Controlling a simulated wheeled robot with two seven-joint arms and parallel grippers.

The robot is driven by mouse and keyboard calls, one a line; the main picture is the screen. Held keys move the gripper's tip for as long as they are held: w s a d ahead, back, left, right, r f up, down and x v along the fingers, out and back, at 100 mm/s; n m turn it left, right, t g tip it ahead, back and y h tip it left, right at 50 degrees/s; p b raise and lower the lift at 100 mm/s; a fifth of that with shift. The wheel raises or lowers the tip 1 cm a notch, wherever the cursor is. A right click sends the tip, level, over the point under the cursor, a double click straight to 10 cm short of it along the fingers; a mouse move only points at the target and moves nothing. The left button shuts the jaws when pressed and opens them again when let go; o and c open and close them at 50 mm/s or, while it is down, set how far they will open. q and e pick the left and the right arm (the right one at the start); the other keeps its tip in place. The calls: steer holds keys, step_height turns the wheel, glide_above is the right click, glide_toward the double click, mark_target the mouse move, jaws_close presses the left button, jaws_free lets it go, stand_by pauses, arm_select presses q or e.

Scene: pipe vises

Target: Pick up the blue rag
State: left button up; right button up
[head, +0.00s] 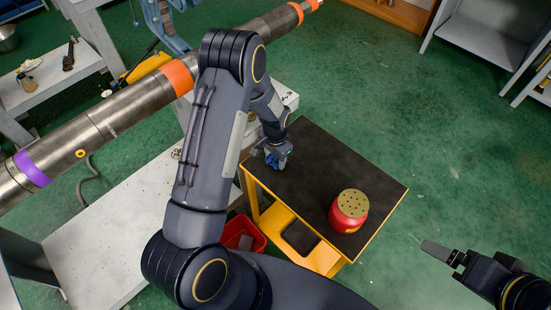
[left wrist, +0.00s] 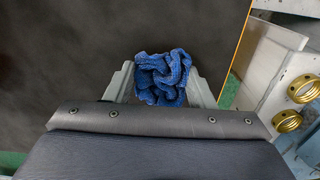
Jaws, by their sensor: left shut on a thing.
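The blue rag (head: 275,161) is a crumpled cloth at the far left part of the dark-topped cart, partly hidden by my left gripper in the head view. In the left wrist view the rag (left wrist: 162,78) sits bunched between the two fingers, over the dark top. My left gripper (head: 277,157) is shut on the rag; its fingers also show in the left wrist view (left wrist: 160,84). I cannot tell whether the rag touches the cart top. My right gripper (head: 440,250) is at the lower right, away from the cart, and its opening is unclear.
The cart (head: 330,165) has a black top with yellow edges. A red can with a perforated brass-coloured lid (head: 349,211) stands on its near right part. A long steel pipe (head: 110,120) crosses the left. A red bin (head: 240,236) sits below. Green floor is clear to the right.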

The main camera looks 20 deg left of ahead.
arm_select(q)
step_height(320, 180, up, 2)
steer(key=shift+w+r+b, duration=0.1)
steer(key=shift+r+b, duration=0.1)
steer(key=shift+b, duration=0.25)
steer(key=s+d+r+b, duration=0.1)
steer(key=s+d+r, duration=0.5)
steer(key=s+r, duration=0.4)
steer(key=shift+s+d, duration=0.15)
steer(key=shift+s, duration=1.25)
steer(key=o, duration=0.4)
steer(key=c, duration=0.3)
